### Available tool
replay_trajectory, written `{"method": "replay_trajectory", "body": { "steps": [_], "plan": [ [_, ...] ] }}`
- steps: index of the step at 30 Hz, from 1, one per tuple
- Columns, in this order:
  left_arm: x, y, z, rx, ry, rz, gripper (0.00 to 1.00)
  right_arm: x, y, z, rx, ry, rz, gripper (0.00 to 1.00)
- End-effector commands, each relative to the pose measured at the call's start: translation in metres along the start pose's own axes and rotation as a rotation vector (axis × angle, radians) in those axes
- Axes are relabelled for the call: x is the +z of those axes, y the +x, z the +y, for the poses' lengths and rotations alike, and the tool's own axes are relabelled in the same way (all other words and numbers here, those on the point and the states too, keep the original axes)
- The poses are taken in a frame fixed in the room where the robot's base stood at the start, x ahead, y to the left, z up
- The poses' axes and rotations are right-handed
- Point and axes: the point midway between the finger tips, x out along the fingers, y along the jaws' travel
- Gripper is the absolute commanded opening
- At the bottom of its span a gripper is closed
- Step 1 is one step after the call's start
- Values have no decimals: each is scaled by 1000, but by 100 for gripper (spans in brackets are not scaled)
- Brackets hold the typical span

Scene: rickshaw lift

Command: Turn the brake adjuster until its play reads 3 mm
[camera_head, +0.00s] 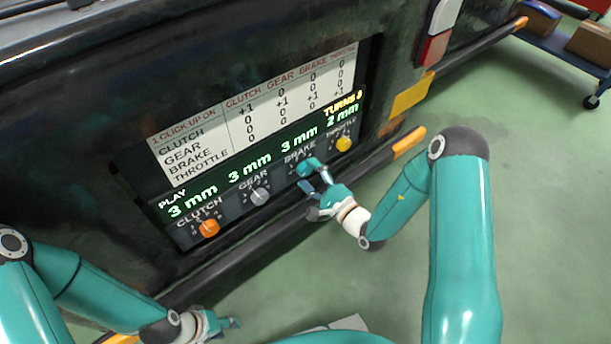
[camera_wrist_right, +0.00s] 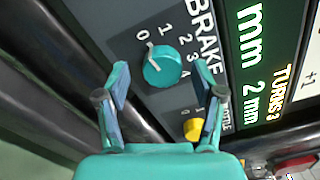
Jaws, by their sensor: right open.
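The brake adjuster is a round teal knob (camera_head: 306,167) on the dark panel, under the word BRAKE. In the right wrist view the knob (camera_wrist_right: 163,68) shows a white pointer line near the 0 and 1 marks. The green display (camera_head: 249,170) reads 3 mm above clutch, gear and brake, and 2 mm above throttle. My right gripper (camera_head: 314,180) is open in front of the brake knob; its fingers (camera_wrist_right: 161,72) appear on either side of it, apart from it in that view. My left gripper (camera_head: 229,323) is low at the left, away from the panel; its jaw opening is unclear.
The orange clutch knob (camera_head: 209,228), grey gear knob (camera_head: 260,196) and yellow throttle knob (camera_head: 344,144) share the panel. A white table of click effects (camera_head: 255,112) is above the display. A dark bar (camera_head: 235,258) runs below the panel. Green floor is open at right.

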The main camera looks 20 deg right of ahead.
Motion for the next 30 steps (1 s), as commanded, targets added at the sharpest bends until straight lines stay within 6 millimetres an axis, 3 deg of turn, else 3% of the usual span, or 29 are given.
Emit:
{"method": "replay_trajectory", "body": {
  "steps": [18, 30],
  "plan": [
    [0, 0, 0, 0, 0, 0, 40, 0, -106, 2, 4, 3, 1, 68],
    [0, 0, 0, 0, 0, -1, 40, 2, -117, 2, 4, 1, -4, 68]
  ]
}}
